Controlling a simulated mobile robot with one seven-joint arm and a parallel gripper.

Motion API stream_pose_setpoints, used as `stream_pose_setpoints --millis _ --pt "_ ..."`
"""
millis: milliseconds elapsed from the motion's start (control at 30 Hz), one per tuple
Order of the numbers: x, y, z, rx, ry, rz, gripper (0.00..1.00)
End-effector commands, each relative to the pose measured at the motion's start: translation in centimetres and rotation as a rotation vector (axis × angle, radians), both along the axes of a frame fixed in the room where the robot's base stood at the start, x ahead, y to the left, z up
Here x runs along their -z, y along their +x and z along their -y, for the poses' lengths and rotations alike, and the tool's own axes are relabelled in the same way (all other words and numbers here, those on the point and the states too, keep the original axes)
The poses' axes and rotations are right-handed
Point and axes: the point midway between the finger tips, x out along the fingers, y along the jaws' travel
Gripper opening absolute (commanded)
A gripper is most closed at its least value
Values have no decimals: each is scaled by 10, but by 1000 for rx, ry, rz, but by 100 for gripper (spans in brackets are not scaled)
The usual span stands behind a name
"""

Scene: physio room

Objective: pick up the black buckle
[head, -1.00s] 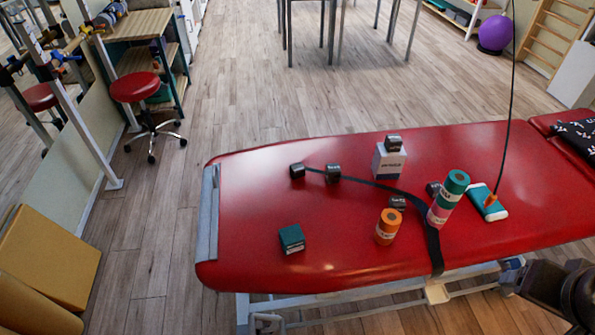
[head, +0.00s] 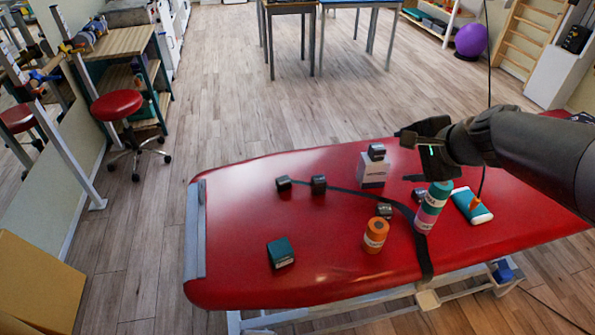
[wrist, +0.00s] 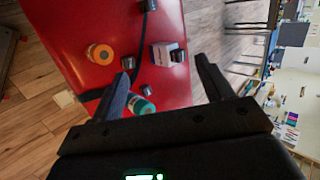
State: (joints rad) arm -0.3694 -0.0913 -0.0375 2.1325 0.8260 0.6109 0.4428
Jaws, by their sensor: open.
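A black strap (head: 350,191) lies across the red treatment table (head: 240,230) and hangs over its near edge. At its left end is a small black block (head: 284,183), which looks like the buckle. A similar dark block (head: 319,185) sits just right of it, by the strap. My gripper (head: 405,155) is open and empty above the right part of the table, well right of the buckle. In the wrist view my open jaws (wrist: 163,72) hang over the table with part of the strap in sight; I cannot make out the buckle there.
A white box (head: 373,172) bears a dark block (head: 377,151). An orange roll (head: 375,235), a stacked teal and pink roll (head: 431,207), more dark blocks (head: 384,210) and a teal-white pack (head: 471,206) stand nearby. A dark green box (head: 281,252) sits front left. The left table part is mostly clear.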

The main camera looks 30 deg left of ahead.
Motion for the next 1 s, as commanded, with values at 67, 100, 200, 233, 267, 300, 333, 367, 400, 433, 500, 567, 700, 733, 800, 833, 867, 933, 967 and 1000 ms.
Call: stream_pose_setpoints --millis 67,100,200,233,267,300,333,367,400,433,500,567,700,733,800,833,867,933,967,1000 --pt "13 18 -32 57 74 -70 73" --pt "18 26 -48 89 110 -103 73" --pt "35 46 -85 177 196 -191 73" --pt "41 51 -97 202 220 -218 73" --pt "47 55 -108 230 242 -245 73" --pt "56 61 -123 268 272 -282 73" --pt "63 65 -134 295 293 -309 73" --pt "71 69 -145 325 313 -338 73" --pt "82 74 -160 362 338 -375 73" --pt "91 77 -171 393 356 -403 73" --pt "112 82 -197 464 394 -469 73" --pt "132 85 -218 527 424 -525 73" --pt "185 86 -265 681 482 -651 73" --pt "196 85 -274 716 492 -675 73" --pt "223 82 -293 791 512 -729 73" --pt "234 80 -300 821 519 -749 73" --pt "244 79 -307 850 526 -769 73" --pt "264 74 -319 909 538 -805 73" --pt "272 72 -323 931 542 -819 73" --pt "280 70 -328 953 547 -833 73"
